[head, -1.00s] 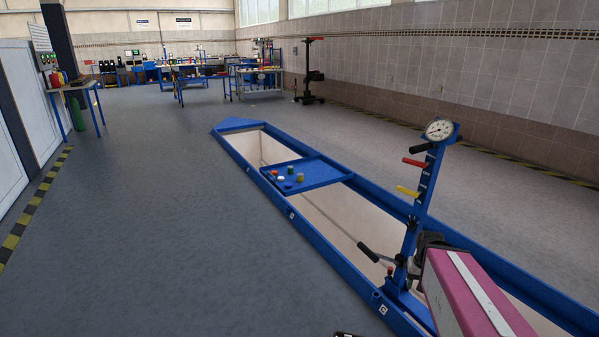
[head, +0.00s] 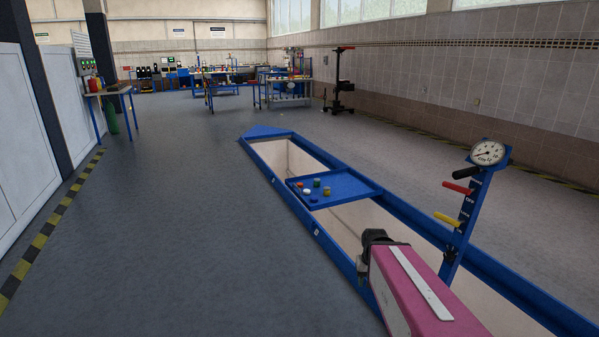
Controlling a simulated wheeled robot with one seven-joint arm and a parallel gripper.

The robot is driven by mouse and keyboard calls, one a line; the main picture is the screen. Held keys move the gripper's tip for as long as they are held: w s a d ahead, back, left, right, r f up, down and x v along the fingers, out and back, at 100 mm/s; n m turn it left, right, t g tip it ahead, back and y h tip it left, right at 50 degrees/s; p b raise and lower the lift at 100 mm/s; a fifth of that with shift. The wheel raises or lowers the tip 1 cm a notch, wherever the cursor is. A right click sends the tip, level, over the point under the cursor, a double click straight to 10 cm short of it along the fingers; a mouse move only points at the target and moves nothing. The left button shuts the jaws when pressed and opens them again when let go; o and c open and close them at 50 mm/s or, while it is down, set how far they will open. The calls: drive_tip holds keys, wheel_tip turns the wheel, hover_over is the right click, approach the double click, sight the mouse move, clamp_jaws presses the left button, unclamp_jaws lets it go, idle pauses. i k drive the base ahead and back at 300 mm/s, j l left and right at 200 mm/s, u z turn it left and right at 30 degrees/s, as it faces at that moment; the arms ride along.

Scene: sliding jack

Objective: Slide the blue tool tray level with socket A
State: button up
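The blue tool tray (head: 345,187) lies across the long pit, with several small coloured pieces near its left end. It sits between two small white labels on the near side of the pit frame, a farther one (head: 273,181) and a nearer one (head: 317,232). Their letters are too small to read, so I cannot tell which marks socket A. My gripper (head: 366,255) is at the near rim, closer to me than the tray and apart from it.
The blue jack column (head: 464,223), with a gauge (head: 488,152) and red, yellow and black handles, stands over the pit to the right of my arm. The floor left of the pit (head: 180,240) is clear. A small table (head: 108,93) stands at the far left.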

sight(346, 185)
drive_tip(key=i+j+u, duration=0.3)
drive_tip(key=i, duration=0.15)
drive_tip(key=i+j+u, duration=0.1)
drive_tip(key=i+u, duration=0.2)
drive_tip(key=i, duration=0.15)
drive_tip(key=i+u, duration=0.3)
drive_tip(key=i, duration=0.75)
drive_tip(key=i+j+z, duration=0.15)
drive_tip(key=i, duration=0.45)
drive_tip(key=i+j, duration=0.1)
drive_tip(key=i, duration=0.45)
drive_tip(key=i+j+z, duration=0.1)
drive_tip(key=i+z, duration=0.35)
drive_tip(key=i+j+z, duration=0.25)
drive_tip(key=i+z, duration=0.2)
drive_tip(key=i+j+z, duration=0.4)
drive_tip(key=k, duration=0.1)
